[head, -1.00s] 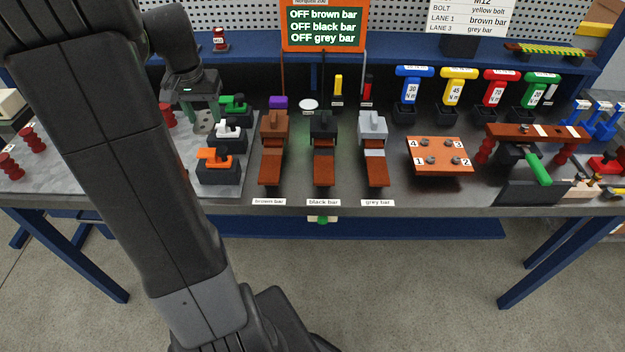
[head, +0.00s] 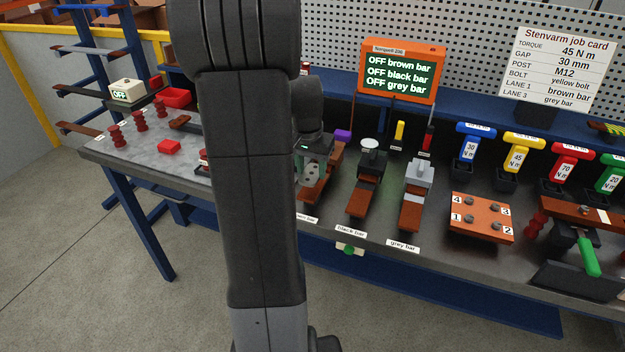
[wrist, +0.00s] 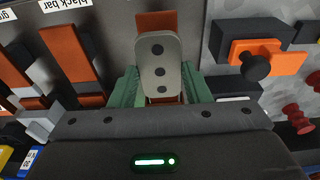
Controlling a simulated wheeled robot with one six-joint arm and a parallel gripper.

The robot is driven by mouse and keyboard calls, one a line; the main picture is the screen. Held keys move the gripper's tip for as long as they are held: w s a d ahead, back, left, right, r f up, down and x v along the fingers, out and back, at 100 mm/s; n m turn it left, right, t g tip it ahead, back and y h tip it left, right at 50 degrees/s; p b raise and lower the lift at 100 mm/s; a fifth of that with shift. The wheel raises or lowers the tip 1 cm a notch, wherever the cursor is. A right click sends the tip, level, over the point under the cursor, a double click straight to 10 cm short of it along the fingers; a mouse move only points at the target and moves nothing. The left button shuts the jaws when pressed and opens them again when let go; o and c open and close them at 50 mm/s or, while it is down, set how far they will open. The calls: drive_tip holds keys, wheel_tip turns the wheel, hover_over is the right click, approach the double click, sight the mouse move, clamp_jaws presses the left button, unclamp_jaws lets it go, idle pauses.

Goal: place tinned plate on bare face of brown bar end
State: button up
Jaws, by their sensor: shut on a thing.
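The tinned plate (wrist: 158,65) is a grey rounded strip with dark holes. My gripper (wrist: 160,90) is shut on its near end between green fingers, and the plate points away from me. In the head view the plate (head: 311,173) hangs under my gripper (head: 314,160), over the brown bar (head: 313,193). In the wrist view the orange-brown bar end (wrist: 156,21) shows just beyond the plate tip, roughly in line with it. The plate covers much of the bar, and I cannot tell if they touch.
The black bar (head: 361,203) and grey bar (head: 411,215) lie to the right. In the wrist view an orange block with a black knob (wrist: 256,66) is on the right. A screen (head: 402,72) reads OFF for all bars. My arm hides part of the bench.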

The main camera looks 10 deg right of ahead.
sight(311, 175)
drive_tip(key=shift+f, duration=1.9)
drive_tip(key=shift+f, duration=0.2)
drive_tip(key=o, duration=1.2)
drive_tip(key=shift+o, duration=0.2)
drive_tip(key=shift+r, duration=0.1)
wheel_tip(311, 175, up, 12)
drive_tip(key=s+a, duration=0.1)
drive_tip(key=shift+s, duration=0.3)
